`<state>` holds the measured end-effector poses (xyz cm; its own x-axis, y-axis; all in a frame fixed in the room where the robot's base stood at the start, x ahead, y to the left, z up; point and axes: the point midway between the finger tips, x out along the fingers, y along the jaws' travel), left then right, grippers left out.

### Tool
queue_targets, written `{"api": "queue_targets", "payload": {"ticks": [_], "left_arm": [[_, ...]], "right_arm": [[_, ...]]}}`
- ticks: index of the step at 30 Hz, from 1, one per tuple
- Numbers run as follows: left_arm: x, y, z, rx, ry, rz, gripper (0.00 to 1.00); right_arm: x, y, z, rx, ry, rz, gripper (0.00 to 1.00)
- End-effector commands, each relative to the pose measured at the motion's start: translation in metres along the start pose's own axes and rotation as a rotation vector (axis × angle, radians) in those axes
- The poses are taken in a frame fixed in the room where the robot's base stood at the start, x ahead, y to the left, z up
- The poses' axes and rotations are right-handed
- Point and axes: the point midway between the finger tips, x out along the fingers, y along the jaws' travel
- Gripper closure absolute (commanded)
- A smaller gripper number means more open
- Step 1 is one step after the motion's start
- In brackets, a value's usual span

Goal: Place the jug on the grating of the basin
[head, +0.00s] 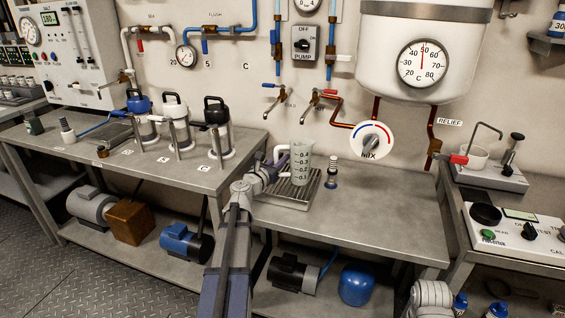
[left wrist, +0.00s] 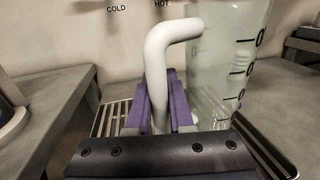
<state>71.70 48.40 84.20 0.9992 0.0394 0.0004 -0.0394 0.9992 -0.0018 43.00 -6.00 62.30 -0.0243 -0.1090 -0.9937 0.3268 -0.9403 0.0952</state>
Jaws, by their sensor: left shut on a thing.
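The jug (head: 302,165) is a clear, pale green measuring vessel with dark graduation marks and a white handle. It is upright over the basin's grating (head: 284,197); I cannot tell whether its base touches the slats. My left gripper (head: 273,165) is shut on the jug's handle, on the jug's left side. In the left wrist view, the purple fingers (left wrist: 160,105) close around the white handle (left wrist: 155,65), and the jug's clear body (left wrist: 222,65) stands to the right. The jug's base is partly hidden behind the gripper. My right gripper is not in view.
The hot and cold taps (head: 315,100) are on the wall above the basin. Several capped flasks (head: 216,125) stand in holders on the left bench.

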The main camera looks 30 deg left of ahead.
Motion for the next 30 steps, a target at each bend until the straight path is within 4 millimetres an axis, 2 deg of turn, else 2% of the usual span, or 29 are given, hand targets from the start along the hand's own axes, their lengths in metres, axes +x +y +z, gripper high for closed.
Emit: {"api": "queue_targets", "payload": {"ticks": [6, 7, 14, 24, 30], "left_arm": [[0.000, 0.000, -0.004, 0.000, 0.000, 0.000, 1.00], [0.000, 0.000, -0.003, 0.000, 0.000, 0.000, 0.77], [0.000, 0.000, -0.002, 0.000, 0.000, 0.000, 0.51], [0.000, 0.000, 0.003, 0.000, 0.000, 0.000, 0.50], [-0.038, -0.002, 0.001, 0.000, 0.000, 0.003, 0.50]], "right_arm": [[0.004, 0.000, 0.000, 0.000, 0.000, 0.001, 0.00], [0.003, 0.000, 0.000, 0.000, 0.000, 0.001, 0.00], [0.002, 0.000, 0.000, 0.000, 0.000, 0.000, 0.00], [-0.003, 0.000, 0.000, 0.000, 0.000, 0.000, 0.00], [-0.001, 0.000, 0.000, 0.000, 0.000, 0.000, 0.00]]}}
